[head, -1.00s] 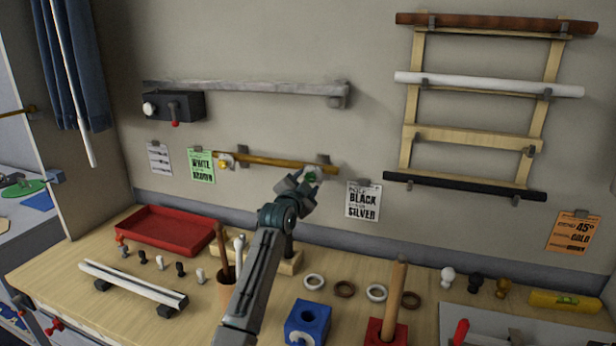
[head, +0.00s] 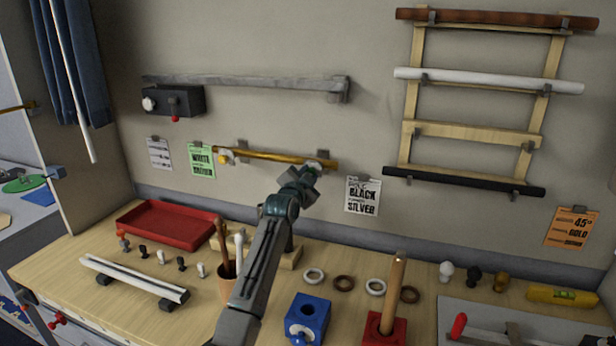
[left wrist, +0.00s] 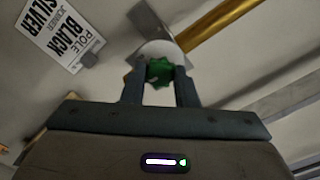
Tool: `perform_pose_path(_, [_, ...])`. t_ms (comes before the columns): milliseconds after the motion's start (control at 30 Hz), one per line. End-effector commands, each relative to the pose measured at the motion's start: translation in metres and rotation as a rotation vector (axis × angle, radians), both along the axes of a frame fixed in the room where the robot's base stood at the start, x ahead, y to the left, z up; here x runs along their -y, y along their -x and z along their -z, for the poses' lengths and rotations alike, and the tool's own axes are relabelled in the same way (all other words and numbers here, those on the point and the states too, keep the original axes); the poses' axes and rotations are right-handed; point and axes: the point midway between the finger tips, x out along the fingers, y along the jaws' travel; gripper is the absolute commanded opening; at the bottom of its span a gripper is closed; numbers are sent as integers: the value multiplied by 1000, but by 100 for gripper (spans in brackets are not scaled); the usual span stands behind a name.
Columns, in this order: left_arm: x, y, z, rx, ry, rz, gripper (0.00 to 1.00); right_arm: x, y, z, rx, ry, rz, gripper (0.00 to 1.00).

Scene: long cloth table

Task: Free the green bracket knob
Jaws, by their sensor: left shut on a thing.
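The green knob (left wrist: 159,70) sits between my left gripper's (left wrist: 159,88) two fingers in the left wrist view, in front of a pale round part of the bracket (left wrist: 150,20). My left gripper (head: 314,170) is shut on it, at the right end of the brass pole (head: 275,157) on the wall. In the head view the gripper hides the knob. The brass pole also shows in the left wrist view (left wrist: 222,28), running up to the right from the bracket. My right gripper is not in view.
A "BLACK SILVER" card (head: 362,195) hangs just right of the gripper, and a green card (head: 201,161) hangs left. A grey rail (head: 245,84) runs above. Below, the bench holds a red tray (head: 168,227), a blue block (head: 307,318) and an upright wooden post (head: 393,292).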

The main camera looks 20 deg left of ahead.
Motion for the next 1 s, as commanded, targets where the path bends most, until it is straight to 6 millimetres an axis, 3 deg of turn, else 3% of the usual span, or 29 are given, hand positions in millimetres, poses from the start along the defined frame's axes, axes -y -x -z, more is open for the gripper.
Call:
perform_pose_path(367, [0,0,1,-7,149,1,4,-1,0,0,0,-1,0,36])
perform_pose_path(1000, [0,0,1,-29,740,0,4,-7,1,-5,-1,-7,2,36])
